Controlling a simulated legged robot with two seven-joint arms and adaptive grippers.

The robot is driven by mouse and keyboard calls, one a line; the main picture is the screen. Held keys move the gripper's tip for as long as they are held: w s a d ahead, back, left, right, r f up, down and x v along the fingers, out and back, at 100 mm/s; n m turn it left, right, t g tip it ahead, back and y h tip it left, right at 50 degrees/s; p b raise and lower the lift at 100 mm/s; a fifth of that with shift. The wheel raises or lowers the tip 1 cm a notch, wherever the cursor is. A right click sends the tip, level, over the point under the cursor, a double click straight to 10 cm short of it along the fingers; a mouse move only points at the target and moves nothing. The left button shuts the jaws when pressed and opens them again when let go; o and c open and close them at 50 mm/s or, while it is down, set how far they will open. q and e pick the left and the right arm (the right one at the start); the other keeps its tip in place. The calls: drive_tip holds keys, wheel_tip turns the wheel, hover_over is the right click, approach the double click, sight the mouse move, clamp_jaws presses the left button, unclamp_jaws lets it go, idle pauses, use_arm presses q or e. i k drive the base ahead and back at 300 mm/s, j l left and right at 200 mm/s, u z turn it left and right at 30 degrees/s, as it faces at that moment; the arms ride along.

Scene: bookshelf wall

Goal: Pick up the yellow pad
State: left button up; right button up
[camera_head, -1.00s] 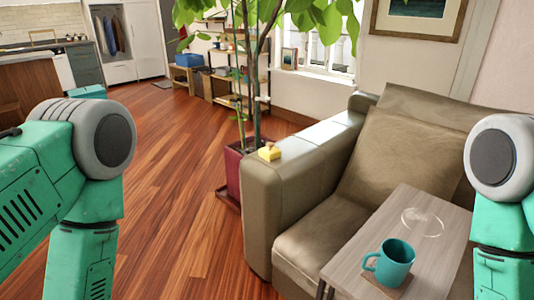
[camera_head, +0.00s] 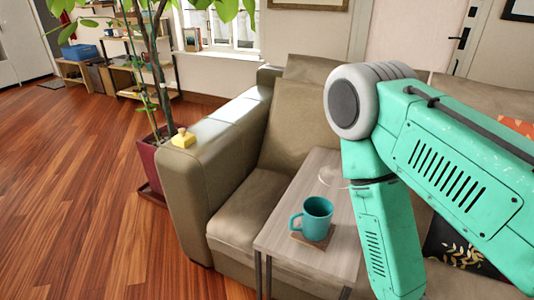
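The yellow pad (camera_head: 183,139) lies on the front end of the sofa's left armrest, with a small knob-like part on top. Nothing covers it. My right arm fills the right side of the view, with its forearm hanging down past the side table. My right gripper is below the picture edge. My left arm and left gripper are not in view.
A brown sofa (camera_head: 234,222) stands in the middle. A wooden side table (camera_head: 285,237) in front of it bears a teal mug (camera_head: 317,214) on a coaster. A potted plant (camera_head: 149,165) stands behind the armrest. The wooden floor (camera_head: 75,200) at left is clear.

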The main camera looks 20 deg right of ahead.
sight(184, 139)
drive_tip(key=i+j+z, duration=0.1)
drive_tip(key=z, duration=0.4)
drive_tip(key=i+j+z, duration=0.1)
drive_tip(key=j+z, duration=0.15)
drive_tip(key=z, duration=0.2)
drive_tip(key=j+z, duration=0.2)
drive_tip(key=z, duration=0.3)
